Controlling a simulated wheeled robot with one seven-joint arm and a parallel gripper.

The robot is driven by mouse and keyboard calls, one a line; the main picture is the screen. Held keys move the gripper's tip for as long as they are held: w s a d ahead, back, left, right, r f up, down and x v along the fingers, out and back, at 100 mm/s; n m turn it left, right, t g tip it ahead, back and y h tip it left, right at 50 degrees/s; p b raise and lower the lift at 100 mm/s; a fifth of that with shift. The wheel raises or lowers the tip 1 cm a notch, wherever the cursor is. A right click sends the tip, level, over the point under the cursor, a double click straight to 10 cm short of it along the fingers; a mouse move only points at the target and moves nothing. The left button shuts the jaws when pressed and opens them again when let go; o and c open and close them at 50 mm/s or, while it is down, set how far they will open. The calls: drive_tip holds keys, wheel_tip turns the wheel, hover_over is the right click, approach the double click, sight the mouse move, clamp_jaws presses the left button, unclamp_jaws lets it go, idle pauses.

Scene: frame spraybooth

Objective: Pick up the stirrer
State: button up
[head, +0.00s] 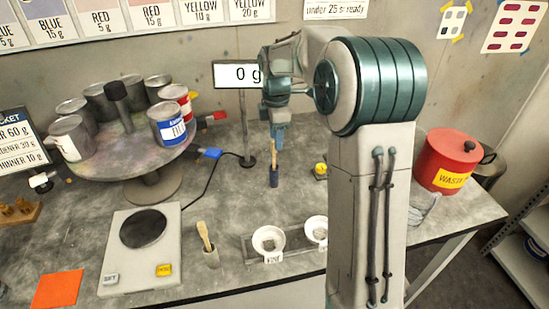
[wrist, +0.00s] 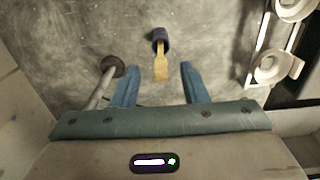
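The stirrer looks like a flat wooden stick (head: 274,150) with its lower end in a small dark blue cup (head: 274,179) on the grey bench. In the wrist view the stick (wrist: 161,68) rises from the dark cup (wrist: 159,36) towards the camera. My gripper (head: 277,127) is above it, pointing down. In the wrist view its two blue fingers (wrist: 160,80) are apart, with the stick between and slightly beyond them. No contact shows. A second wooden stick (head: 205,237) stands tilted in a grey cup (head: 211,258) nearer the front.
The display stand's pole (head: 245,125) is just left of my gripper. Two white cups (head: 268,240) stand in a rack at the front.

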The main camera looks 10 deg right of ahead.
sight(274, 152)
drive_tip(key=f, duration=0.4)
drive_tip(key=shift+a+f+p, duration=0.25)
drive_tip(key=shift+a+p, duration=0.1)
drive_tip(key=shift+c, duration=0.3)
clamp_jaws()
drive_tip(key=shift+r, duration=0.1)
